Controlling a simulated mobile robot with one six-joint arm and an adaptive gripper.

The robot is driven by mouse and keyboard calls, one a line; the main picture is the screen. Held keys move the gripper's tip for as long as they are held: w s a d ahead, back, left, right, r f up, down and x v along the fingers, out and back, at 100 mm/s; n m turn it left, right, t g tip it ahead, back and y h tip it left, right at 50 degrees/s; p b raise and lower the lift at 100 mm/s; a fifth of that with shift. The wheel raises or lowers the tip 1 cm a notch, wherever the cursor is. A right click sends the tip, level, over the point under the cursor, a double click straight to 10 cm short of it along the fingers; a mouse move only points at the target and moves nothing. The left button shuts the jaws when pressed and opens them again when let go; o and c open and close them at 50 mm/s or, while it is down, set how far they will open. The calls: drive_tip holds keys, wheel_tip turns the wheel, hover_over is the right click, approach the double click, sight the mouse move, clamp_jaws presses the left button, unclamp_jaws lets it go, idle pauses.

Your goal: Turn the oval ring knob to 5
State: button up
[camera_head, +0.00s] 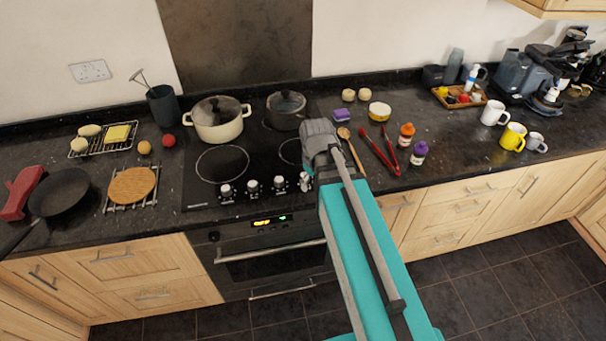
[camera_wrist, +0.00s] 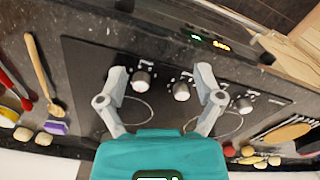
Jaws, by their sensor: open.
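A row of several pale knobs runs along the front edge of the black hob (camera_head: 200,200). In the head view I see a left knob (camera_head: 226,191), a second knob (camera_head: 252,187) and a third knob (camera_head: 279,183); the right end is crowded by my gripper (camera_head: 307,178). In the wrist view my gripper (camera_wrist: 162,71) is open and empty, with one knob (camera_wrist: 142,80) and another knob (camera_wrist: 182,90) between its fingers, apart from them. A further knob (camera_wrist: 243,105) lies right of the fingers. I cannot tell which is the oval ring knob, nor read the dial marks.
A cream pot (camera_head: 218,125) and a dark pot (camera_head: 286,112) stand at the hob's back. Red tongs (camera_head: 378,155) and a wooden spoon (camera_head: 352,150) lie right of my gripper. The oven (camera_head: 275,260) is below the counter's front edge.

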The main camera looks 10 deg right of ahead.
drive_tip(key=w+r+n+p, duration=0.3)
drive_tip(key=w+n, duration=0.9)
drive_tip(key=n, duration=0.1)
drive_tip(key=shift+r+n, duration=0.2)
drive_tip(key=shift+n, duration=0.1)
drive_tip(key=shift+w+f, duration=0.1)
drive_tip(key=shift+f, duration=0.05)
wheel_tip(320, 180, down, 14)
drive_tip(key=b, duration=1.3)
drive_tip(key=shift+r+b, duration=0.25)
drive_tip(key=shift+b, duration=0.15)
